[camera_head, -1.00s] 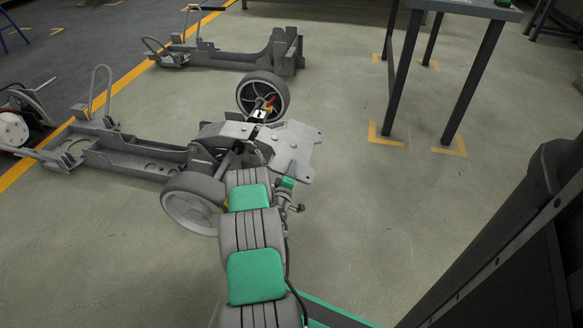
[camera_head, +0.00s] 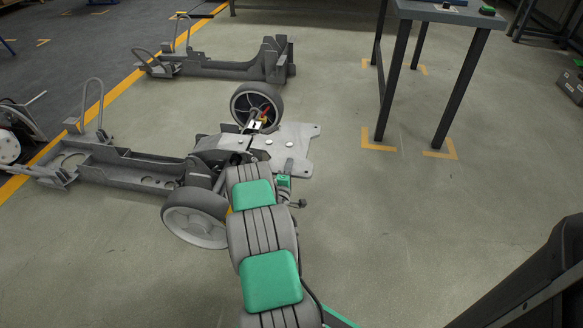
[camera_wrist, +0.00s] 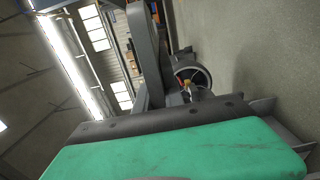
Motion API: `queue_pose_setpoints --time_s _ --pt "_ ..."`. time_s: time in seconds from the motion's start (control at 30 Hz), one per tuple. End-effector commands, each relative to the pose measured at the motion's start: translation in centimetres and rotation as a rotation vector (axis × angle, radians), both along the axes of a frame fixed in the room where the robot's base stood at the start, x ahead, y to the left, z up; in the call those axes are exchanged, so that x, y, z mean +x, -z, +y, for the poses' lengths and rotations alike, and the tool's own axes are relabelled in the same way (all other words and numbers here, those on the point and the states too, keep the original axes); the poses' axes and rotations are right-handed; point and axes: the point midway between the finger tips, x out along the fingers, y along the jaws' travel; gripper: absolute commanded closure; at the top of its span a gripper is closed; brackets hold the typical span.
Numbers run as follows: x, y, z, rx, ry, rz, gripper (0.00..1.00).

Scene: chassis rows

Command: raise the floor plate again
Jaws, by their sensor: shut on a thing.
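The floor plate (camera_head: 294,146) is a flat light grey plate with cut corners, at the right end of the near chassis (camera_head: 125,165). It lies between the chassis's two wheels, the far wheel (camera_head: 256,103) and the near wheel (camera_head: 195,218). My arm, grey with green pads, reaches up from the bottom and covers the plate's near left part. My gripper (camera_head: 286,178) is at the plate's near edge and seems shut on it; its fingertips are mostly hidden. In the wrist view a green block and a dark bar fill the foreground, with a wheel (camera_wrist: 190,77) beyond.
A second chassis (camera_head: 225,65) stands farther back. A dark-legged table (camera_head: 446,12) stands at the back right, with yellow corner marks at its feet. A red and yellow part (camera_head: 262,114) sits by the far wheel. The floor right of the plate is clear.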

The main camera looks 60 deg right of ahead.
Motion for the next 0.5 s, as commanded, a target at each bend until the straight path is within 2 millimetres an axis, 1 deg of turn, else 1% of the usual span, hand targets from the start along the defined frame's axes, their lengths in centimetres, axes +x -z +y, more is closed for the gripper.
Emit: queue_pose_setpoints --time_s 0.03,0.2,0.3,0.5 --pt "0.05 -0.41 -0.09 -0.007 0.0 0.001 0.86" --pt "0.05 -0.38 -0.11 -0.006 0.0 0.0 0.72" --pt "0.0 -0.32 -0.13 -0.005 0.001 -0.001 0.65" --pt "-0.09 -0.25 -0.16 -0.004 0.002 -0.001 0.65"
